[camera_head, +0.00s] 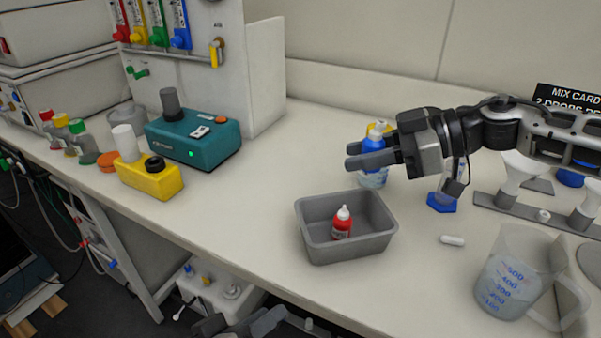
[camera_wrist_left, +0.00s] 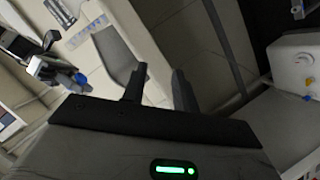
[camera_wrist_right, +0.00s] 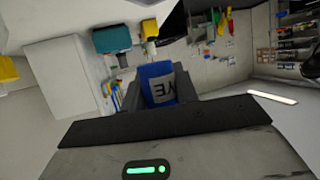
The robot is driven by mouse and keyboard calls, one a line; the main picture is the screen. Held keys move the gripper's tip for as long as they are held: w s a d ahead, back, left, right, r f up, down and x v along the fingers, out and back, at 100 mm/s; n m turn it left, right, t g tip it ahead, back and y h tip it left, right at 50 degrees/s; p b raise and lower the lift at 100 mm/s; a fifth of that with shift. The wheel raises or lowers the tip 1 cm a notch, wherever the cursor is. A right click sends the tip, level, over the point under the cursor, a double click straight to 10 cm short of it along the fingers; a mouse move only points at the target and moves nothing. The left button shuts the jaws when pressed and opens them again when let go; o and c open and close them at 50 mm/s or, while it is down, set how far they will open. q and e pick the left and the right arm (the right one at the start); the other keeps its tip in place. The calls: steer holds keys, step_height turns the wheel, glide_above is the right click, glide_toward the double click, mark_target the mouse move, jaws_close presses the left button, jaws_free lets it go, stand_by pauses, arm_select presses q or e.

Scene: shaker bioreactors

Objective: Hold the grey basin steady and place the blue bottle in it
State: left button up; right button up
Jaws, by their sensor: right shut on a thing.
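The grey basin (camera_head: 312,232) stands on the bench with a small red bottle (camera_head: 341,224) with a white top inside it. My right gripper (camera_head: 366,158) is shut on the blue bottle (camera_head: 373,143) behind the basin. In the right wrist view the bottle (camera_wrist_right: 158,84) appears blue with a pale label between the fingers. My left gripper (camera_wrist_left: 160,86) is open and empty in the left wrist view. In the head view it is low at the bottom edge, below the bench's front edge and apart from the basin.
A yellow-capped bottle (camera_head: 381,126) stands just behind the blue one. A measuring jug (camera_head: 510,275) and a white capsule-shaped piece (camera_head: 452,240) are to the right. A teal device (camera_head: 195,142) and a yellow block (camera_head: 150,178) stand left. The bench left of the basin is clear.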

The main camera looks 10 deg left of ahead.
arm_select(q)
steer(key=w+d+r+m+t+h, duration=0.3)
steer(key=w+r+m+h, duration=0.1)
steer(key=r, duration=0.6)
steer(key=w+d+r+m+t+h, duration=0.2)
steer(key=w+r+m+t+h, duration=0.15)
steer(key=r, duration=0.75)
steer(key=s+d+r+m+g+h, duration=0.25)
steer(key=d+m+g+h, duration=0.2)
steer(key=m+g, duration=0.8)
steer(key=s+d+r+m+g+h, duration=0.2)
steer(key=s+d+m+g+h, duration=0.3)
steer(key=m+g, duration=0.75)
steer(key=m+t+y, duration=0.2)
steer(key=t+y, duration=0.5)
steer(key=y, duration=1.6)
glide_toward(304, 240)
steer(key=shift+g, duration=0.25)
steer(key=f, duration=0.5)
steer(key=w+d+f, duration=0.1)
steer(key=f, duration=0.2)
